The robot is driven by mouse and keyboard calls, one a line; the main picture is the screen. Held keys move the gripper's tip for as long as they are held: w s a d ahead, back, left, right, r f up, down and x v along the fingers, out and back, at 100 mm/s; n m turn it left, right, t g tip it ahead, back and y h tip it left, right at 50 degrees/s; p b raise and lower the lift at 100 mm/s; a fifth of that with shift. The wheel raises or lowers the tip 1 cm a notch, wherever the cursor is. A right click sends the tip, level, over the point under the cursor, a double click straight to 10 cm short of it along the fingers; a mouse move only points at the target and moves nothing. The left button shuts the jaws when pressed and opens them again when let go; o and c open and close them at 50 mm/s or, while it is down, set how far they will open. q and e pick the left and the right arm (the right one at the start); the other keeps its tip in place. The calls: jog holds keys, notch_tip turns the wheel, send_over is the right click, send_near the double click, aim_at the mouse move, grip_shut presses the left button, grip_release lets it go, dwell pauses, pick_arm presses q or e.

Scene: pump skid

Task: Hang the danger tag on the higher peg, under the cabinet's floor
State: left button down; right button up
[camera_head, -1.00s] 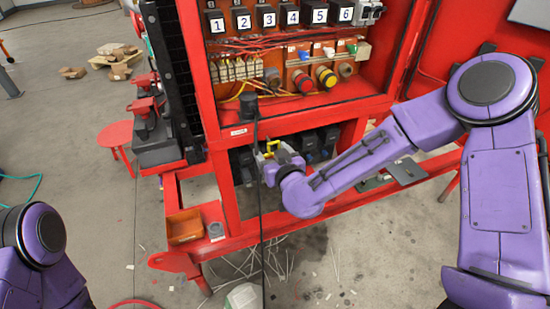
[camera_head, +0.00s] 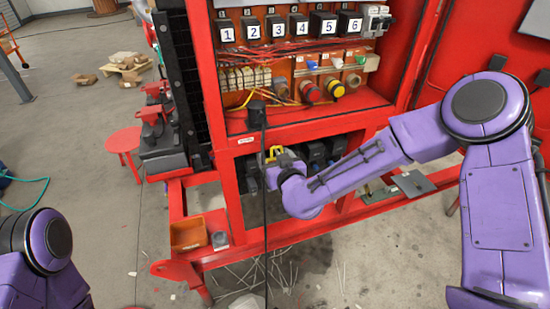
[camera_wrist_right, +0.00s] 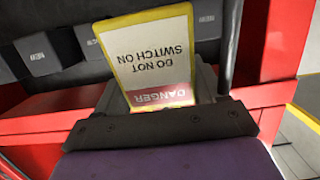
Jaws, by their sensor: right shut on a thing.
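The danger tag (camera_wrist_right: 153,62) is a white card with a yellow edge and a red DANGER band; in the right wrist view its print reads upside down. My right gripper (camera_wrist_right: 160,108) is shut on the tag's red-band end. In the head view the right gripper (camera_head: 280,158) is in the opening under the cabinet's floor (camera_head: 310,118), and only a yellow bit of the tag (camera_head: 273,152) shows. The pegs cannot be made out in either view. My left arm shows at the lower left, but its gripper is out of the picture.
Dark boxes (camera_head: 314,152) stand in the opening beside the right gripper. A black cable (camera_head: 264,210) hangs down in front of the frame. An orange bin (camera_head: 188,232) and a grey cup (camera_head: 220,240) sit on the red lower frame. Red posts bound the opening.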

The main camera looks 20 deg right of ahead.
jog(key=o, duration=1.1)
jog(key=b+v, duration=0.2)
jog(key=v, duration=0.9)
jog(key=s+d+f+m+g+h+b, duration=0.1)
jog(key=s+d+f+m+g, duration=0.25)
jog(key=f, duration=0.65)
jog(key=s+d+f+m+g+h, duration=0.1)
jog(key=s+d+f+m+g, duration=0.3)
jog(key=f, duration=0.7)
jog(key=s+d+f+g, duration=0.1)
jog(key=s+f, duration=0.3)
jog(key=s, duration=0.2)
jog(key=s+d+f+g+h, duration=0.1)
jog(key=s+d+f+g, duration=0.1)
jog(key=s+f, duration=0.3)
jog(key=s+d+f+g+h, duration=0.1)
jog(key=s+d+f+g, duration=0.1)
jog(key=s+f, duration=0.3)
jog(key=shift+s+d+f+b, duration=0.1)
jog(key=shift+s+b, duration=0.1)
jog(key=shift+s, duration=0.8)
jog(key=shift+s+d+b, duration=0.15)
jog(key=shift+s+b, duration=0.05)
jog(key=shift+s, duration=0.75)
